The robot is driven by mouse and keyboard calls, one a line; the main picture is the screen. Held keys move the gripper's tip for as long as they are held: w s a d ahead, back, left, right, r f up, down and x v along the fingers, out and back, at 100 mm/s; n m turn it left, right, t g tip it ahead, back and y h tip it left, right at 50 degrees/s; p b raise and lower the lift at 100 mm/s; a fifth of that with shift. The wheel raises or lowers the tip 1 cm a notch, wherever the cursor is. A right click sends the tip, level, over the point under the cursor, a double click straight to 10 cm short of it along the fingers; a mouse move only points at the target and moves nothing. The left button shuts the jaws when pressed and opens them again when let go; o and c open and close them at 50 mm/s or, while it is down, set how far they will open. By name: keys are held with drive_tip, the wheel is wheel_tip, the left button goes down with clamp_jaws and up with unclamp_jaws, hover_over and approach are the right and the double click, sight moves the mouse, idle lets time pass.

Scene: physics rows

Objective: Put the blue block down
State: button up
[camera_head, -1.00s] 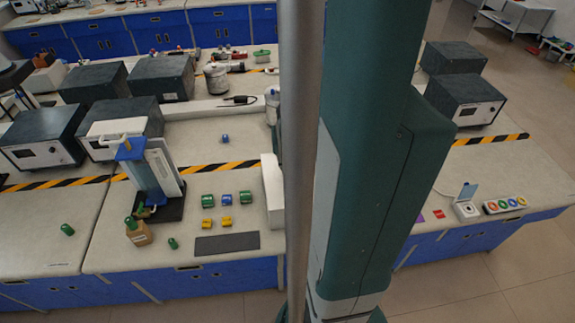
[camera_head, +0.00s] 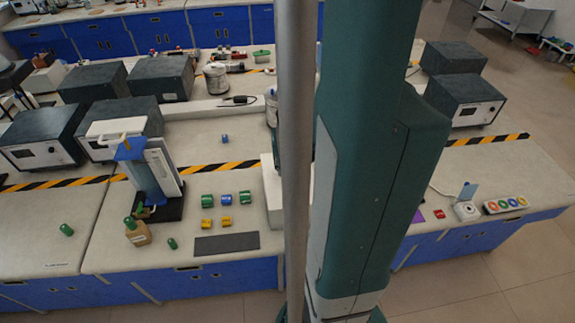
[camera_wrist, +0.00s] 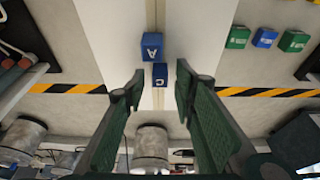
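In the wrist view my gripper (camera_wrist: 160,82) is open, with a gap between its two fingers. A blue block marked A (camera_wrist: 152,48) sits on a white surface (camera_wrist: 110,40) just past the fingertips. A smaller-looking blue block marked C (camera_wrist: 160,74) shows below it in the picture, between the fingertips, with clear space on both sides. Neither block is visibly touched by a finger. I cannot tell how the two blocks meet or what C rests on. In the head view my arm and column hide the gripper and both blocks.
A blue block (camera_head: 225,199) stands between two green blocks (camera_head: 207,201) (camera_head: 245,197) on the bench, and another blue block (camera_head: 225,139) lies farther back. Yellow blocks (camera_head: 226,220) and a dark mat (camera_head: 227,244) lie in front. A white box (camera_head: 271,195) stands beside my column.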

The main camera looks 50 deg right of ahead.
drive_tip(key=shift+r, duration=0.25)
drive_tip(key=p+v, duration=0.2)
drive_tip(key=v, duration=0.9)
drive_tip(key=shift+s+r, duration=0.15)
drive_tip(key=shift+r, duration=0.2)
idle(0.4)
drive_tip(key=shift+a, duration=0.1)
idle(0.5)
drive_tip(key=w+a+r+n+t, duration=0.1)
drive_tip(key=w+a+r+n, duration=0.15)
drive_tip(key=a, duration=0.55)
drive_tip(key=w+a+r+n+t, duration=0.15)
drive_tip(key=w+a+r, duration=0.25)
drive_tip(key=a, duration=0.5)
drive_tip(key=s+a+r+n+t+y, duration=0.1)
drive_tip(key=a+r+n, duration=0.1)
drive_tip(key=a, duration=0.7)
drive_tip(key=s+a+r+n+t+y, duration=0.1)
drive_tip(key=a+r+n, duration=0.2)
drive_tip(key=a, duration=0.6)
drive_tip(key=shift+r, duration=0.3)
drive_tip(key=shift+f, duration=0.1)
wheel_tip(320, 180, down, 6)
drive_tip(key=b, duration=0.5)
drive_tip(key=shift+b, duration=0.35)
